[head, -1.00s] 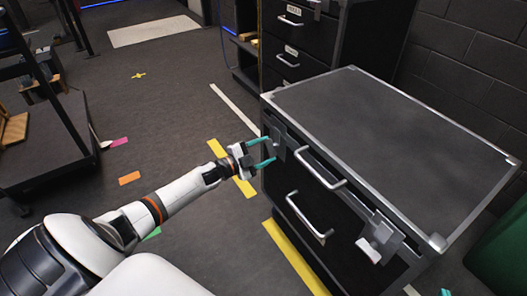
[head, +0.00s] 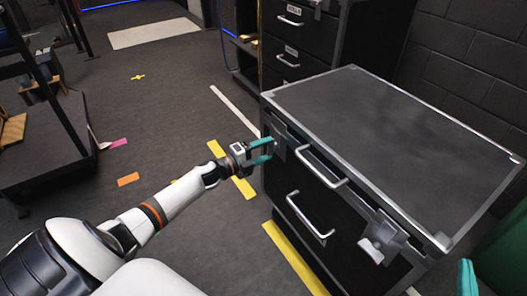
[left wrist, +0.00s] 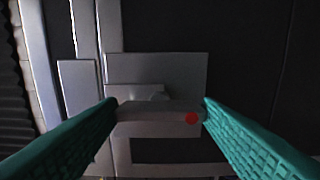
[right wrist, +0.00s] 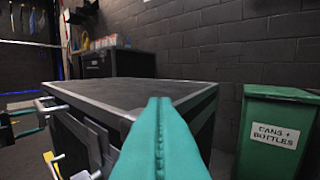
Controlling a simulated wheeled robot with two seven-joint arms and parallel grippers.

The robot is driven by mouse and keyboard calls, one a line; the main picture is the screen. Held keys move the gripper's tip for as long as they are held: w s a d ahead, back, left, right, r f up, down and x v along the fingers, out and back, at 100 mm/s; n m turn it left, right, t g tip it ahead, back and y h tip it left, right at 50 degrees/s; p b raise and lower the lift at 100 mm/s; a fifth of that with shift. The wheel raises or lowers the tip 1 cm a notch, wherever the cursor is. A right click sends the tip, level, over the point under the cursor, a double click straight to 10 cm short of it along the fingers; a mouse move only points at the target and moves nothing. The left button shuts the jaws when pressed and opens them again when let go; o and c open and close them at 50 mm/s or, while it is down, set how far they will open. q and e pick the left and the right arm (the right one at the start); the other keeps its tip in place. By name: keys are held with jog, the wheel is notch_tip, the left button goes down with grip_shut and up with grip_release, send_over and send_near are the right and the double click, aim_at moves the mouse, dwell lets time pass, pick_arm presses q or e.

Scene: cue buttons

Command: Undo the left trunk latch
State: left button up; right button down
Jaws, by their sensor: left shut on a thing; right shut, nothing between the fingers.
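The trunk (head: 385,120) is a dark case with metal edges. Its left latch (head: 278,135) is a grey plate with a lever on the front, near the left corner. My left gripper (head: 272,151) is at this latch. In the left wrist view its teal fingers (left wrist: 160,112) are shut on the ends of the grey latch lever (left wrist: 150,115), which has a red dot at its right end. The right latch (head: 380,240) is on the front at the right. My right gripper (right wrist: 158,105) is shut and empty; its tip shows at the head view's lower right (head: 467,275).
Two metal handles (head: 318,170) are on the trunk front, close to my left gripper. A green bin (right wrist: 275,130) stands right of the trunk. A dark drawer cabinet (head: 300,50) stands behind. The floor left of the trunk is open, with tape marks.

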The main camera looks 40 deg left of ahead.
pick_arm(q)
jog(key=shift+f, duration=0.1)
pick_arm(e)
jog(key=shift+r, duration=0.1)
pick_arm(q)
jog(key=o, duration=1)
jog(key=shift+s, duration=0.1)
jog(key=p+v, duration=0.2)
jog(key=v, duration=1)
jog(key=shift+p, duration=0.35)
pick_arm(e)
jog(key=s+d+f+g+h, duration=0.2)
jog(key=s+f+g, duration=0.2)
jog(key=f+g, duration=0.3)
notch_tip(320, 180, down, 2)
jog(key=shift+d+f, duration=0.2)
jog(key=shift+d, duration=0.05)
pick_arm(q)
jog(key=shift+d, duration=0.1)
